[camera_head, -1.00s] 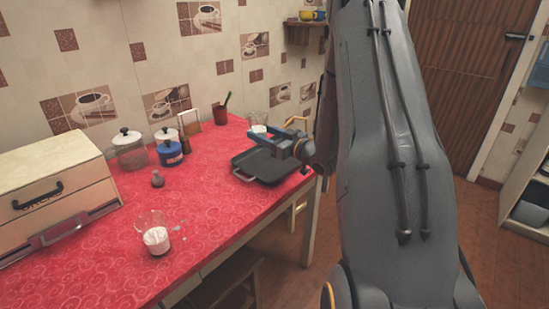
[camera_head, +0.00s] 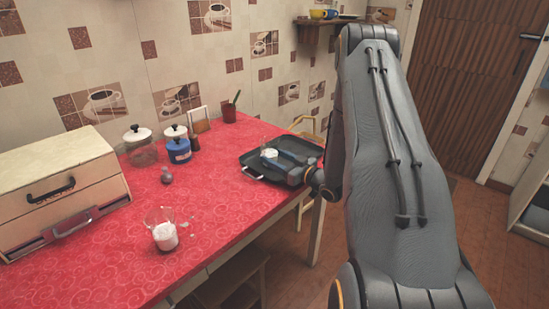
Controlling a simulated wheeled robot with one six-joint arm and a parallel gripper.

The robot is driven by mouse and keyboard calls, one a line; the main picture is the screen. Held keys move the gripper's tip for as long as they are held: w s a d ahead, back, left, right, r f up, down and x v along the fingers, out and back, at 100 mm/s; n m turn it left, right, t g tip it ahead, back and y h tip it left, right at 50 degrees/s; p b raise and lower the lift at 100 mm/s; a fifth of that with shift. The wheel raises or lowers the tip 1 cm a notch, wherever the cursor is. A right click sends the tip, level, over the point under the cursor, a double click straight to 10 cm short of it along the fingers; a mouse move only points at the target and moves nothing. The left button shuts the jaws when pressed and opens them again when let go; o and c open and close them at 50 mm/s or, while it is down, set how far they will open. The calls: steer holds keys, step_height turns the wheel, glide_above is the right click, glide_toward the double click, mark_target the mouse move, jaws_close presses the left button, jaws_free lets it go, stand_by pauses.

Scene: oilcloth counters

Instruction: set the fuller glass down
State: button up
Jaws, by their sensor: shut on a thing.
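My gripper (camera_head: 276,157) is shut on a clear glass (camera_head: 269,155) with white contents. The held glass is over the dark square griddle pan (camera_head: 252,172) at the right end of the red table; whether its base touches the pan is hidden. A second clear glass (camera_head: 164,234), with white contents in its lower part, stands upright near the table's front edge. The held glass is too small and partly covered to compare the two levels surely.
Small pale spots lie beside the standing glass. A bread box (camera_head: 58,185) is at left. Jars (camera_head: 140,148), a blue canister (camera_head: 179,150), a small dark shaker (camera_head: 167,175) and a red pot (camera_head: 229,113) stand toward the wall. The table's middle is clear.

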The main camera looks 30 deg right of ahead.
steer(key=shift+f, duration=0.1)
steer(key=shift+f, duration=0.1)
steer(key=o, duration=1.4)
steer(key=shift+c, duration=0.2)
steer(key=shift+r, duration=0.25)
steer(key=b+v, duration=0.1)
steer(key=v, duration=1.1)
